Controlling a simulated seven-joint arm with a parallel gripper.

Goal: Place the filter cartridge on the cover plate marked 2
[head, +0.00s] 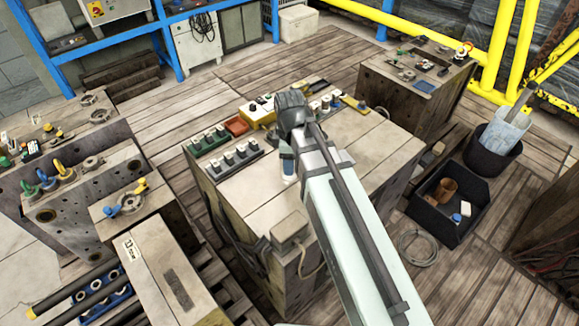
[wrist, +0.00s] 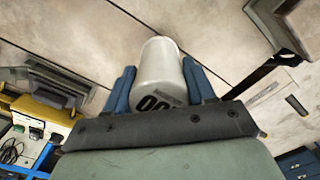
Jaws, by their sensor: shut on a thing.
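My gripper (head: 287,165) hangs over the top of the middle wooden-sided block (head: 345,165). In the wrist view, the two blue fingers of my gripper (wrist: 160,80) are shut on a white cylinder, the filter cartridge (wrist: 160,62), with dark round marks near its lower end. In the head view only a small pale end of the cartridge (head: 289,179) shows below the fingers; I cannot tell whether it touches the surface. My arm hides part of the block top. I cannot make out a cover plate marked 2 in either view.
A labelled block (head: 160,262) stands front left. A black crate (head: 448,205) lies right.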

